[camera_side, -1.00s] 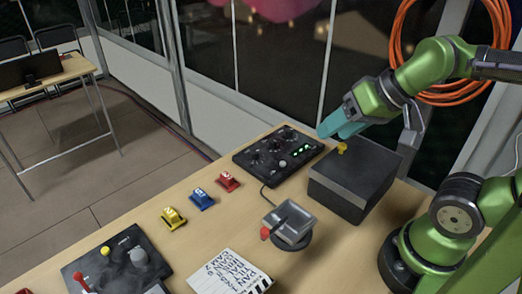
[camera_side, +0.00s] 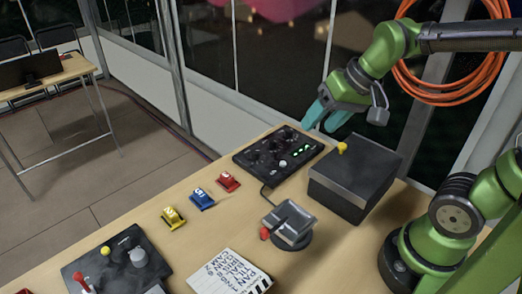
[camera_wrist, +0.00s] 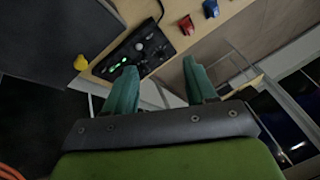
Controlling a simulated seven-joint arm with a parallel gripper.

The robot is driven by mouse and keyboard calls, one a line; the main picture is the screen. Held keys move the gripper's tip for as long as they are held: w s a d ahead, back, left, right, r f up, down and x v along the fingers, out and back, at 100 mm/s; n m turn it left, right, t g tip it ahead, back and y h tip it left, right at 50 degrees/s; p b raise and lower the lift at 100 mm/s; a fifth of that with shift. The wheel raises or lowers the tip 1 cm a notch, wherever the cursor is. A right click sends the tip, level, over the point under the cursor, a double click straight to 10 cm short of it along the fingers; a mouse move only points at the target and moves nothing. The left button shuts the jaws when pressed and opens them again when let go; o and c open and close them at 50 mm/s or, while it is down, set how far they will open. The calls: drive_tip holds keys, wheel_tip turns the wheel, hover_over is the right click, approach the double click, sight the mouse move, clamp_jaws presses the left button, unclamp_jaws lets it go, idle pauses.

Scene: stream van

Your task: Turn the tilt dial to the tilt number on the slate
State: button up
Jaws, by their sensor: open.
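The black dial panel (camera_side: 262,163) lies on the wooden table, with several dark knobs, a light knob (camera_side: 282,163) and lit green marks. Which knob is the tilt dial cannot be told. The slate (camera_side: 230,273) lies at the front edge of the side view with handwritten lines, too small to read for a number. My gripper (camera_side: 322,116) has teal fingers, open and empty, above and behind the panel's far right corner, apart from it. In the wrist view the spread fingers (camera_wrist: 159,82) show, with the panel (camera_wrist: 122,58) beyond them.
A grey tray (camera_side: 290,228) with a red-tipped handle is in front. A joystick panel (camera_side: 118,262) is front left.

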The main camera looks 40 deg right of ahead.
drive_tip(key=w+d+f+m+g, duration=0.15)
drive_tip(key=w+d, duration=0.25)
drive_tip(key=w, duration=0.6)
drive_tip(key=m+g+h, duration=0.1)
drive_tip(key=m+g, duration=0.2)
drive_tip(key=g, duration=0.1)
hover_over(273, 140)
drive_tip(key=shift+f, duration=1.2)
drive_tip(key=shift+t, duration=0.25)
wheel_tip(273, 140, down, 16)
drive_tip(key=shift+d+f, duration=0.15)
clamp_jaws()
